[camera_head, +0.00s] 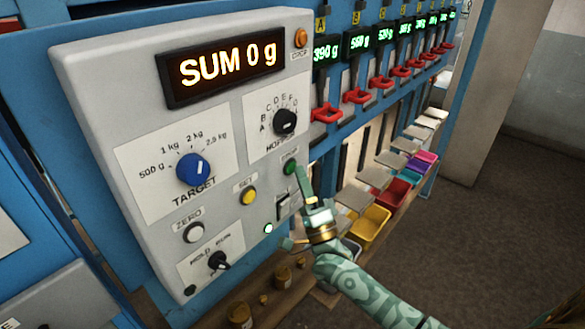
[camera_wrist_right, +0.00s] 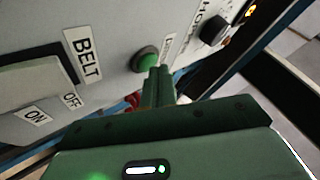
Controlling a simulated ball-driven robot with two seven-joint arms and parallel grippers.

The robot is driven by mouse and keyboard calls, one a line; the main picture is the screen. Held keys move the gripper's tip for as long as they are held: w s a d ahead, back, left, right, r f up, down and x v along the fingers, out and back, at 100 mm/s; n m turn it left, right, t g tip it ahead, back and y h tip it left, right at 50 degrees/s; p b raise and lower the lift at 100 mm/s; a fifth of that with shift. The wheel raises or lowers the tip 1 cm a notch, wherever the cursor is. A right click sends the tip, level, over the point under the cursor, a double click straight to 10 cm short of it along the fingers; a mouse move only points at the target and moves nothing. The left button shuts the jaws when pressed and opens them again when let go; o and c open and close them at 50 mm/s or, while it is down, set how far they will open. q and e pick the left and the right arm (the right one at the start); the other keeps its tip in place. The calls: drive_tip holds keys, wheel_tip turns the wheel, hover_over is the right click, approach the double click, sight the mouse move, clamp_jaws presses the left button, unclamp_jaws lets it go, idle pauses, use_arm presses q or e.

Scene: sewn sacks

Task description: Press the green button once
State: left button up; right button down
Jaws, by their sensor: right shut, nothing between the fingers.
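The green button (camera_head: 290,167) sits on the right side of a grey control panel (camera_head: 110,110), below the black HOPPER knob. It also shows in the right wrist view (camera_wrist_right: 146,60), on the panel beside the BELT label. My right gripper (camera_head: 303,172) is shut and empty, with its fingertips at the button's right edge in the head view. In the right wrist view the shut fingers (camera_wrist_right: 158,72) end just beside the button and overlap its lower right edge. I cannot tell whether they touch it. My left gripper is not in view.
The panel display (camera_head: 228,66) reads SUM 0 g. A blue TARGET knob (camera_head: 193,169), a yellow SET button (camera_head: 248,195), a white ZERO button (camera_head: 193,232) and a belt switch (camera_head: 283,205) are close by. Red handles (camera_head: 327,113) and coloured bins (camera_head: 371,224) line the right side.

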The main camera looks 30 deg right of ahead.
drive_tip(key=shift+w+a, duration=0.15)
drive_tip(key=shift+w, duration=0.2)
idle(0.3)
drive_tip(key=shift+s, duration=0.15)
drive_tip(key=shift+s+d, duration=0.3)
drive_tip(key=shift+s, duration=0.35)
drive_tip(key=s, duration=0.1)
drive_tip(key=s+d+p, duration=0.1)
drive_tip(key=s, duration=0.1)
drive_tip(key=s+d+p, duration=0.1)
drive_tip(key=shift+s, duration=0.3)
idle(0.9)
